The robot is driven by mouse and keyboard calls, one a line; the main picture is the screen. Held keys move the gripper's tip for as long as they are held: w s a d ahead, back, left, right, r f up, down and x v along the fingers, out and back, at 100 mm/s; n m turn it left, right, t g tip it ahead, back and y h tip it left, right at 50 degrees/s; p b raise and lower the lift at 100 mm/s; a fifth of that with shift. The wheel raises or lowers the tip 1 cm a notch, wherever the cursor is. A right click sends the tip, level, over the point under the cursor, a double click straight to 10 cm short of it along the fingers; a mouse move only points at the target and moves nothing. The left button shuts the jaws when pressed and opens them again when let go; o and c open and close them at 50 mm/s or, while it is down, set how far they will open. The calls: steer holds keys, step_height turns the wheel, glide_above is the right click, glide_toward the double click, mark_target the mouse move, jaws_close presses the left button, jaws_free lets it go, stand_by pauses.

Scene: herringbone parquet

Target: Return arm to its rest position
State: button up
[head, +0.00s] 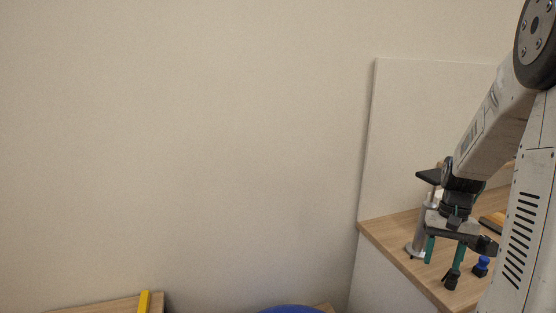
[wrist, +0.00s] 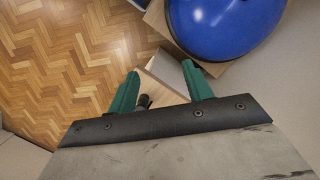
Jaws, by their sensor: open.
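My arm comes down from the upper right of the head view. My gripper (head: 441,262) hangs over a wooden worktop, its two green fingers pointing down and spread apart. In the wrist view my gripper (wrist: 160,69) is open, with nothing held between the fingertips. A small dark object (wrist: 143,101) shows near the left finger there, over a light wood surface. I cannot tell whether it touches the finger.
The wooden worktop (head: 385,232) carries a small blue-topped object (head: 481,266) and an orange item (head: 493,220), partly hidden by my arm. A metal stand (head: 418,242) is close beside the gripper. A big blue ball (wrist: 225,25) and parquet floor (wrist: 60,65) lie below.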

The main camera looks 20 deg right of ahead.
steer(key=s+a+r+n+t, duration=0.1)
steer(key=s+a+r, duration=0.3)
steer(key=a, duration=0.5)
steer(key=s+a+r+n+t+h, duration=0.1)
steer(key=s+a+r+n, duration=0.3)
steer(key=a, duration=0.6)
steer(key=s+a+r+n+t, duration=0.1)
steer(key=s+a+r+n, duration=0.2)
steer(key=a, duration=0.7)
step_height(320, 180, up, 3)
steer(key=shift+s+a+f+h, duration=0.15)
steer(key=shift+s+h, duration=0.15)
steer(key=shift+s, duration=0.1)
